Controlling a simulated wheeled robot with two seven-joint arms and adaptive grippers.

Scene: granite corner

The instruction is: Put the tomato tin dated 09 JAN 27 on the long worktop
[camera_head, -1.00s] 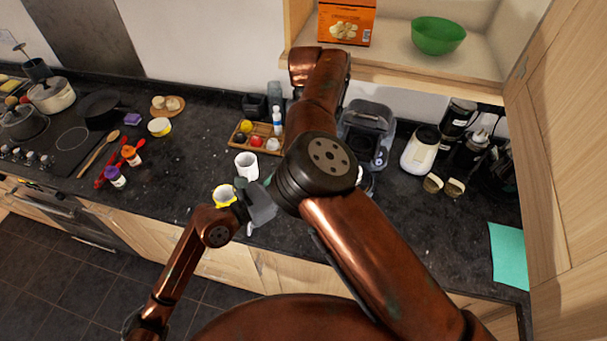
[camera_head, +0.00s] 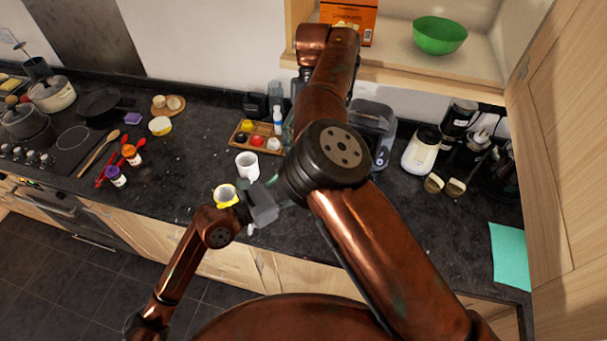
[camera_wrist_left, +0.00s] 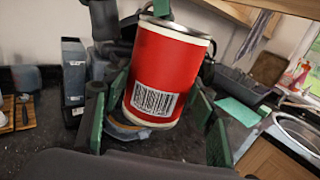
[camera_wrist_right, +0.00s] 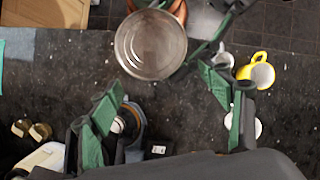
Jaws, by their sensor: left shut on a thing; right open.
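A red tin (camera_wrist_left: 166,72) with a barcode faces me in the left wrist view, slightly tilted; no date is readable. My left gripper (camera_wrist_left: 158,110) is shut on it, with green fingers at its sides. The tin's bare round metal end (camera_wrist_right: 150,45) shows in the right wrist view. My right gripper (camera_wrist_right: 170,120) is open and empty, with the tin beyond its fingertips. In the head view my left gripper (camera_head: 282,200) is over the front of the long worktop (camera_head: 190,185); the tin and right gripper are hidden behind my right arm.
A white mug (camera_head: 247,166) and a yellow mug (camera_head: 226,195) stand near my left gripper. A wooden tray (camera_head: 256,140) with small items lies behind them. A coffee machine (camera_head: 375,130) and a white appliance (camera_head: 420,150) stand at right. Bare worktop shows left of the mugs.

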